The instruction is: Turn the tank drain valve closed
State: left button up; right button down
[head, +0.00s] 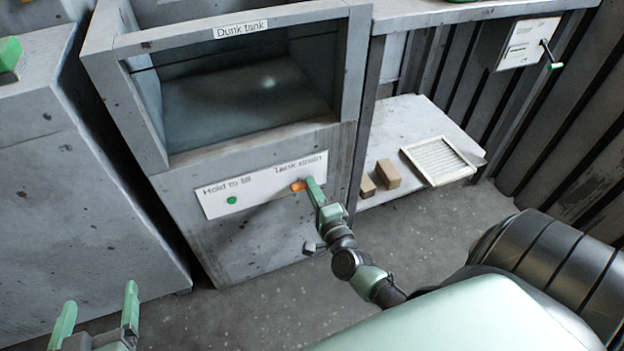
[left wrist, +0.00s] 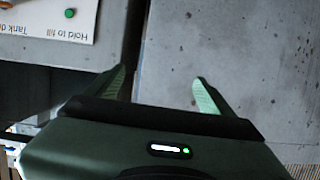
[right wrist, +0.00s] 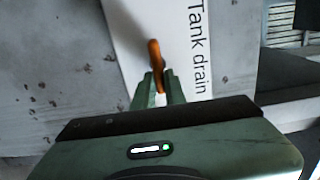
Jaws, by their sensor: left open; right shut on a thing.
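The dunk tank (head: 262,232) is a grey box with a dark open basin. Its white front panel (head: 262,186) is labelled "Hold to fill" and "Tank drain". The orange tank drain valve handle (head: 298,186) is at the panel's right end, and it also shows in the right wrist view (right wrist: 155,55). My right gripper (head: 309,184) is shut on the handle, and its fingers hide part of it. In the right wrist view the handle stands up between the fingertips (right wrist: 160,88). My left gripper (head: 98,305) is open and empty at the lower left, away from the panel; its spread fingers show in the left wrist view (left wrist: 160,90).
A green button (head: 232,200) sits at the panel's left. A low shelf (head: 405,120) on the right bears two brown blocks (head: 387,173) and a white slatted filter (head: 438,160). Grey floor (head: 440,235) lies in front.

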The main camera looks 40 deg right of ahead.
jog(key=c, duration=1.5)
grip_release()
jog(key=shift+o, duration=0.2)
pick_arm(q)
jog(key=s+f+g, duration=0.1)
jog(key=s+a+f+g, duration=0.1)
jog(key=f, duration=0.1)
jog(key=s+f+g+p, duration=0.1)
jog(key=shift+a+f+y, duration=0.2)
jog(key=shift+f+y, duration=0.05)
jog(key=shift+y, duration=0.15)
pick_arm(e)
jog(key=v, duration=0.7)
jog(key=shift+s, duration=0.4)
jog(key=shift+a, duration=0.1)
